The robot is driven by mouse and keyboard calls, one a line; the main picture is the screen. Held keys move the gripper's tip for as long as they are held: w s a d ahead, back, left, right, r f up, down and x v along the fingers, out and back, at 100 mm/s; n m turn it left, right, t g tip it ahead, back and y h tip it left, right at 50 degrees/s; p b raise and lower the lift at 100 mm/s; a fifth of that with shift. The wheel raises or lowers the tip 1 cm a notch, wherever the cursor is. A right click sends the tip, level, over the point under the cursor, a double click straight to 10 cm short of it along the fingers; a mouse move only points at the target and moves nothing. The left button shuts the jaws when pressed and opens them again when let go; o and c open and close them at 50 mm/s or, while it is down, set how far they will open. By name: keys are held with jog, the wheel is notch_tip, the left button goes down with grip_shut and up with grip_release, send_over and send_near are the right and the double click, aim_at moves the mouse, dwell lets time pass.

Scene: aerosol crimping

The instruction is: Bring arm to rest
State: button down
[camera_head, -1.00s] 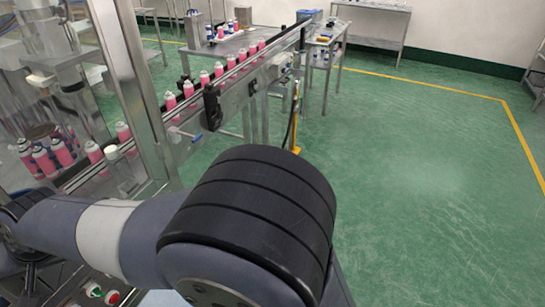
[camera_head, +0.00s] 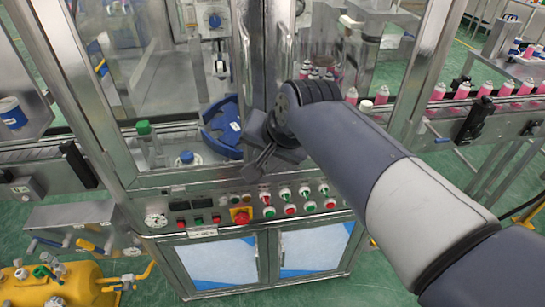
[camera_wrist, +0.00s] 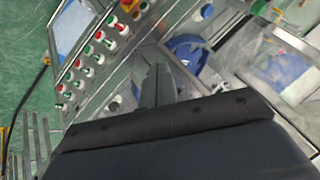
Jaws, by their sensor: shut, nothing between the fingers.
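My arm reaches in from the lower right of the head view toward the crimping machine. My gripper (camera_head: 264,160) is at its end, in front of the machine's glazed front and above the button panel. Its dark fingers point down and to the left, and they are shut with nothing held. In the wrist view my gripper (camera_wrist: 159,82) shows as two dark fingers close together, with the button panel and a blue part beyond. I cannot tell the exact gap between gripper and machine.
The machine's button panel (camera_head: 240,212) lies just below my gripper. A blue curved part (camera_head: 222,128) sits inside the glazing. Pink cans (camera_head: 505,88) stand on the conveyor at right. A yellow tank (camera_head: 60,287) is at lower left. Green floor is open at lower right.

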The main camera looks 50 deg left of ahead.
jog(key=shift+s+d+r, duration=0.1)
jog(key=shift+s+r, duration=0.4)
jog(key=shift+r, duration=0.25)
